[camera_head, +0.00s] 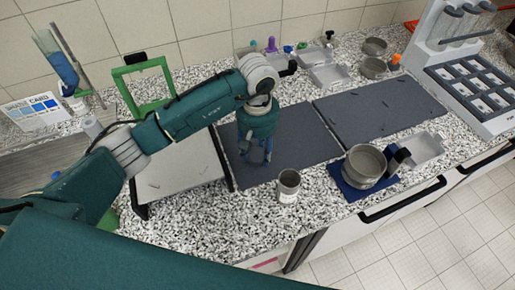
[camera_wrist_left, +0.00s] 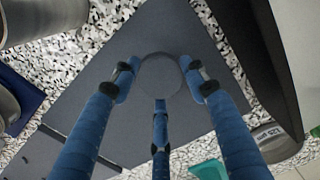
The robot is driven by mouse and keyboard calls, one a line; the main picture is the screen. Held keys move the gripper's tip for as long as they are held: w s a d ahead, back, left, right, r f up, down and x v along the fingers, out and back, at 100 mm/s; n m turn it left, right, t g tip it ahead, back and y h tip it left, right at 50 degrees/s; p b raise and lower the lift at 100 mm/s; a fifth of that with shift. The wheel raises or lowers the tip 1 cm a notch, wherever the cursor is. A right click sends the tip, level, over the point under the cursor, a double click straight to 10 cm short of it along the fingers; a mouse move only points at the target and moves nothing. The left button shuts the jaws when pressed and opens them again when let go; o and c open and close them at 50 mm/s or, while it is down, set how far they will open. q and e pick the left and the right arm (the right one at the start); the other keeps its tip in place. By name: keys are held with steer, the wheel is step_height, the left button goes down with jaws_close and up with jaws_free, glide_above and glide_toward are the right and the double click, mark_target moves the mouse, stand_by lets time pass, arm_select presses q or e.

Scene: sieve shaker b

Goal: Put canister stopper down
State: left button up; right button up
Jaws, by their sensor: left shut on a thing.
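My left gripper (camera_head: 256,158) points down over the left dark mat (camera_head: 298,150). In the left wrist view its blue fingers (camera_wrist_left: 160,85) close around the canister stopper (camera_wrist_left: 160,74), a round grey disc. The stopper is low over the dark mat; I cannot tell whether it touches it. In the head view the fingers hide most of the stopper. The grey canister (camera_head: 289,184) stands upright with an open top on the speckled counter, just right of and in front of the gripper. My right gripper is not in view.
Metal sieve pans (camera_head: 365,165) stand on a blue mat (camera_head: 345,184) to the right. A second dark mat (camera_head: 380,110) lies clear behind them. A green frame (camera_head: 148,72) and a pale tray (camera_head: 185,168) are at the left. A white rack (camera_head: 470,90) stands far right.

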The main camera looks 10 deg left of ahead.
mark_target(257, 154)
arm_select(q)
steer(key=shift+f+b, duration=0.15)
steer(key=shift+b, duration=0.2)
steer(key=o, duration=1.3)
steer(key=shift+r+p, duration=0.35)
steer(key=shift+p, duration=0.1)
steer(key=shift+r+b, duration=2.2)
steer(key=shift+r, duration=3.7)
